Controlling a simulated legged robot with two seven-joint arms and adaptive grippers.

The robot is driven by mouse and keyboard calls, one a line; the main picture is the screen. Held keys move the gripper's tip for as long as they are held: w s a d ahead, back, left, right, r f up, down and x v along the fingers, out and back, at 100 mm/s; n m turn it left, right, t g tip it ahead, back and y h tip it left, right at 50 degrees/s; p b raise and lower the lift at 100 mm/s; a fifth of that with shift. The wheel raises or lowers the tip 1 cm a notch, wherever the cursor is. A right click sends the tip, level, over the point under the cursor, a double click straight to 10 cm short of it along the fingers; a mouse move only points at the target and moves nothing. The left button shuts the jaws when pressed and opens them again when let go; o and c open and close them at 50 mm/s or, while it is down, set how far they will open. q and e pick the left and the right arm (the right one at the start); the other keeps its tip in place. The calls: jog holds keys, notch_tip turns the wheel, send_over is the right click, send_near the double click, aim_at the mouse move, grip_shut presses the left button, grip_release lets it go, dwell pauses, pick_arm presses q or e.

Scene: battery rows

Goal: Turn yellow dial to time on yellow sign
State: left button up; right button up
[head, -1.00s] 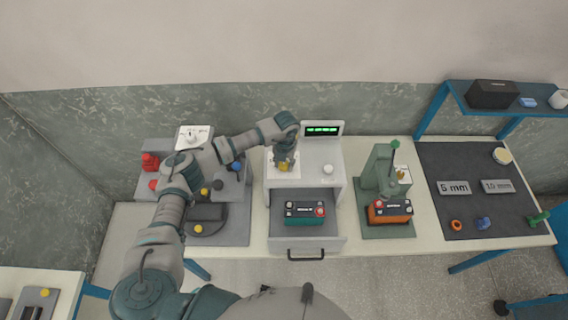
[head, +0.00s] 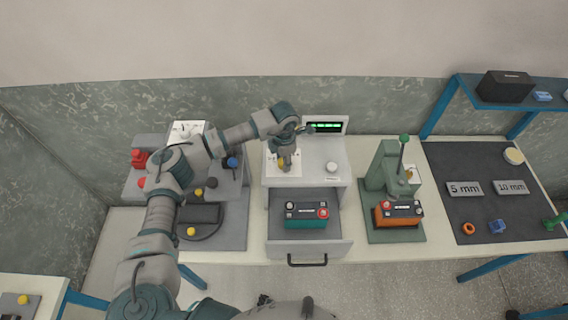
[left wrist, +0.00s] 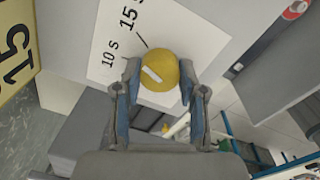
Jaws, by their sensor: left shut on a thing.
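The yellow dial (left wrist: 158,70) is round with a white mark and sits on a white plate (left wrist: 105,42) printed "10 s" and "15 s". In the left wrist view my left gripper (left wrist: 159,80) is shut on the dial, one finger on each side. The white mark slants up-left; I cannot tell exactly which label it lines up with. The yellow sign (left wrist: 14,62) shows partly at the left edge, with "15" readable. In the head view my left gripper (head: 285,152) is over the grey box, mostly covering the dial (head: 281,162). My right gripper is out of view.
The grey box (head: 332,185) has a green-lit display (head: 326,127), a white knob (head: 332,167) and an open drawer (head: 275,247) holding a teal battery (head: 305,219). A green press (head: 383,165) with an orange battery (head: 395,219) stands to the right.

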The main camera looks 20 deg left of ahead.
pick_arm(q)
jog(key=shift+m+b, duration=0.5)
jog(key=shift+m, duration=0.3)
jog(key=o, duration=1.1)
jog(key=shift+a, duration=0.1)
jog(key=shift+o, duration=0.2)
notch_tip(320, 180, up, 12)
